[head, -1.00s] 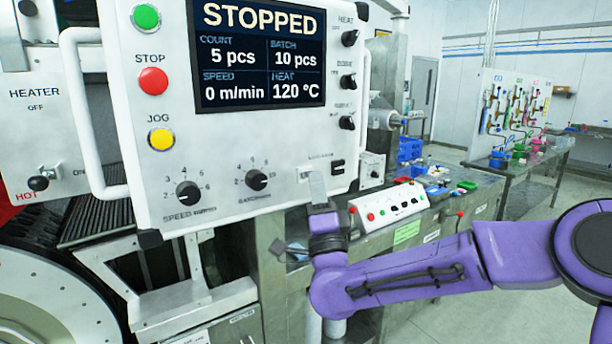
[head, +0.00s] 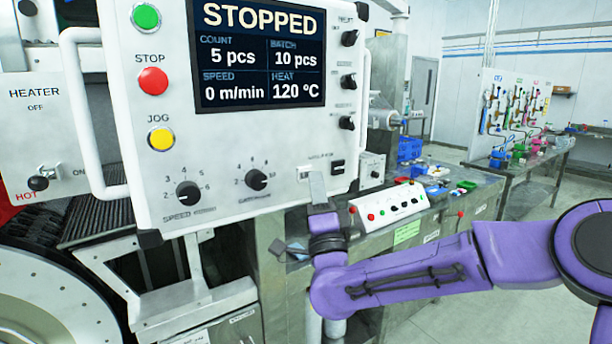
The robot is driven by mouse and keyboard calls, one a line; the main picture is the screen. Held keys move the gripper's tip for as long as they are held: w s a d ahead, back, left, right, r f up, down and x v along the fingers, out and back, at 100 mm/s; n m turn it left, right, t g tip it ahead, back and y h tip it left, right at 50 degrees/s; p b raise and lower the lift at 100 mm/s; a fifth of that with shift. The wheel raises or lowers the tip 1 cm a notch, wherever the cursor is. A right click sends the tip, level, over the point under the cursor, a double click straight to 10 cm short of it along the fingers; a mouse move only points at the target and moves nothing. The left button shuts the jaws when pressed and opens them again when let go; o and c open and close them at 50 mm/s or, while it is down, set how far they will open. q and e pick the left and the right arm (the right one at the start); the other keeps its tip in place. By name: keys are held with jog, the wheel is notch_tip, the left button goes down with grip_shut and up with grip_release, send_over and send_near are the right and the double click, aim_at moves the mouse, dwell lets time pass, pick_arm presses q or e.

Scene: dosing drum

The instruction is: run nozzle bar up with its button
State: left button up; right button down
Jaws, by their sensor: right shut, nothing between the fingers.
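The white control panel (head: 230,140) fills the upper left, and its screen reads STOPPED. A small black switch (head: 338,167) sits at the panel's lower right, with a label beside it too small to read. My right gripper (head: 317,180) points up in front of the panel's lower right corner, just left of and below that switch. It is shut and empty; I cannot tell whether its tips touch the panel. The gripper covers part of the panel there. I cannot make out a nozzle bar or a button clearly marked for it. My left gripper is out of view.
Green start, red STOP (head: 153,81) and yellow JOG (head: 160,139) buttons line the panel's left side. Two dials sit below the screen. A white handle (head: 92,115) sticks out at left. A white button box (head: 390,205) stands on the bench behind my right arm.

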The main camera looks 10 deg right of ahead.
jog(key=shift+w, duration=0.15)
jog(key=shift+w+a, duration=0.15)
jog(key=shift+w, duration=0.15)
